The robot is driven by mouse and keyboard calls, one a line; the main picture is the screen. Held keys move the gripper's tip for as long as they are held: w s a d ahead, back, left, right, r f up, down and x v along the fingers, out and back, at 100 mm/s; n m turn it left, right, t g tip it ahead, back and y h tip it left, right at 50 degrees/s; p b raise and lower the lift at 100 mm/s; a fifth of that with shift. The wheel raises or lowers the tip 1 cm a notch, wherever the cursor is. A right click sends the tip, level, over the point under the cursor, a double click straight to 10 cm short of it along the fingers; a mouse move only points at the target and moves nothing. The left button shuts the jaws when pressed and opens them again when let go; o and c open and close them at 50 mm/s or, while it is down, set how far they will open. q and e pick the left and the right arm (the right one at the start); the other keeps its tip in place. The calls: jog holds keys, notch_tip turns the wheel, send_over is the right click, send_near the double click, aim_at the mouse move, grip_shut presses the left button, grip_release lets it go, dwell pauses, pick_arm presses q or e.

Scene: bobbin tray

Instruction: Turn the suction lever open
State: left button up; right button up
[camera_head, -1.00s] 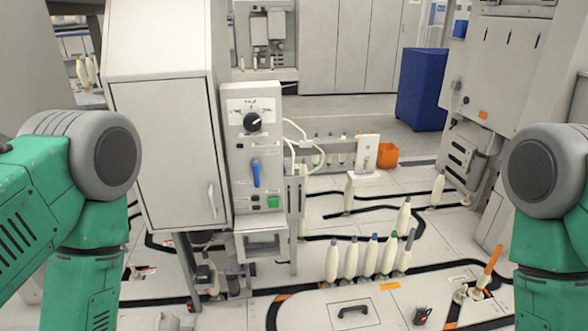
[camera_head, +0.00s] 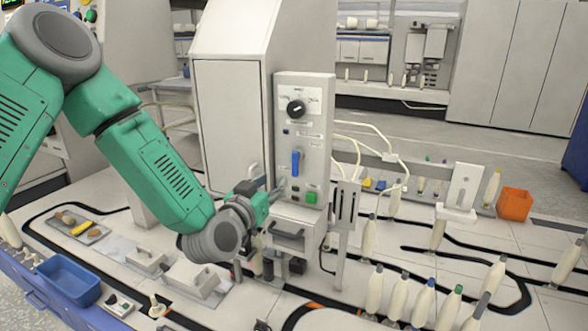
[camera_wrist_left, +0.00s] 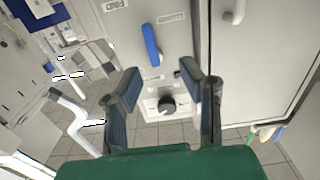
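The control panel (camera_head: 322,125) is an upright grey box beside a tall pale cabinet. A blue lever (camera_head: 296,162) stands upright on its front. My left gripper (camera_head: 280,190) is low in front of the panel, just below the lever and apart from it; its fingers are small in the head view. In the left wrist view, the two fingers (camera_wrist_left: 160,76) are spread with nothing between them. The blue lever (camera_wrist_left: 152,45) shows beyond the fingertips, and the black dial (camera_wrist_left: 166,104) shows between the fingers. My right gripper is out of view.
A black dial (camera_head: 296,108) is above the lever and a green button (camera_head: 311,197) below it. A drawer-like box with a dark handle (camera_head: 287,235) is under the panel. White bobbins (camera_head: 397,296) and an orange box (camera_head: 514,204) are to the right.

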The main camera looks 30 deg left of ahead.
aim_at(295, 166)
pick_arm(q)
jog(key=w, duration=0.3)
jog(key=w+d+b, duration=0.1)
jog(key=w, duration=0.2)
jog(key=w+d, duration=0.1)
jog(key=w, duration=0.2)
jog(key=shift+w+r+b, duration=0.2)
jog(key=shift+w+b, duration=0.05)
jog(key=shift+b, duration=0.15)
jog(key=shift+w+a, duration=0.1)
jog(key=shift+w, duration=0.2)
jog(key=shift+w+a+f, duration=0.1)
jog(key=shift+w+a, duration=0.05)
jog(key=shift+a, duration=0.2)
jog(key=shift+a+f, duration=0.1)
jog(key=shift+a, duration=0.5)
jog(key=shift+d, duration=0.2)
jog(key=c, duration=0.5)
jog(key=shift+w+d, duration=0.1)
jog(key=shift+d, duration=0.2)
grip_shut()
jog(key=shift+d, duration=0.2)
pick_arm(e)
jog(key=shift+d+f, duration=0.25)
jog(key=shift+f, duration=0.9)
